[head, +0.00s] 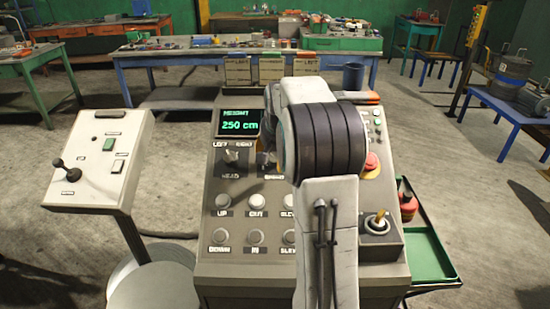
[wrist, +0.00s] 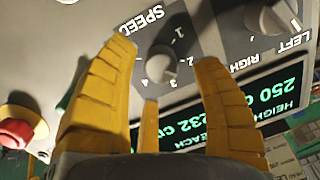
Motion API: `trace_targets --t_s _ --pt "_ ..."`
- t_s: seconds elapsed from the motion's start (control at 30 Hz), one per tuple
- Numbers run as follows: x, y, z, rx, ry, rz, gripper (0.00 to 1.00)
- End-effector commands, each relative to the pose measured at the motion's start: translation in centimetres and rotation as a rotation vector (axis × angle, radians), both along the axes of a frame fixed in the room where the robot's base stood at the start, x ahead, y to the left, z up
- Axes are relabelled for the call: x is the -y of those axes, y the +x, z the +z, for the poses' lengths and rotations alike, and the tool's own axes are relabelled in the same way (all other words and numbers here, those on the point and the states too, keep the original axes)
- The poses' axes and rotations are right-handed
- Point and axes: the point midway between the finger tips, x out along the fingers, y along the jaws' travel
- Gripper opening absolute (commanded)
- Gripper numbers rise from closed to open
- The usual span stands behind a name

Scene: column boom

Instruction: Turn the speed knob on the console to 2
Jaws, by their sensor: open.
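The speed knob (wrist: 160,66) is a small, light grey knob on a dark panel patch in the wrist view. The word SPEED and small scale numbers are printed around it, seen turned over. I cannot clearly tell which number its pointer faces. My gripper (wrist: 165,52) has yellow fingers, open and spread around the knob in the picture. No finger clearly touches it, and the gap in depth cannot be judged. In the head view the console (head: 250,265) stands in front of me, and my arm hides the speed knob and most of my gripper.
A green-lit display (head: 240,123) reads HEIGHT 250 cm. Another knob (wrist: 272,14) sits close by the speed knob. A red button (wrist: 18,132) on a yellow base is on the other side. Several round buttons and a joystick (head: 377,222) are on the console. A side panel (head: 97,160) stands left.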

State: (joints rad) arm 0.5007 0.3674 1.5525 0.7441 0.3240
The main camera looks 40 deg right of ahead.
Motion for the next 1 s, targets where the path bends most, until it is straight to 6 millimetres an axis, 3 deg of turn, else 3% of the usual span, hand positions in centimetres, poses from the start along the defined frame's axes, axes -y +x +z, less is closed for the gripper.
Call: trace_targets --t_s 0.2,0.5,1.0 --pt "-0.9 -1.6 3.6 0.003 -0.002 0.0 0.6" --pt "-1.8 -3.2 7.1 0.002 -0.001 0.0 0.6" --pt "-2.1 -3.8 8.3 -0.001 0.001 0.0 0.6"
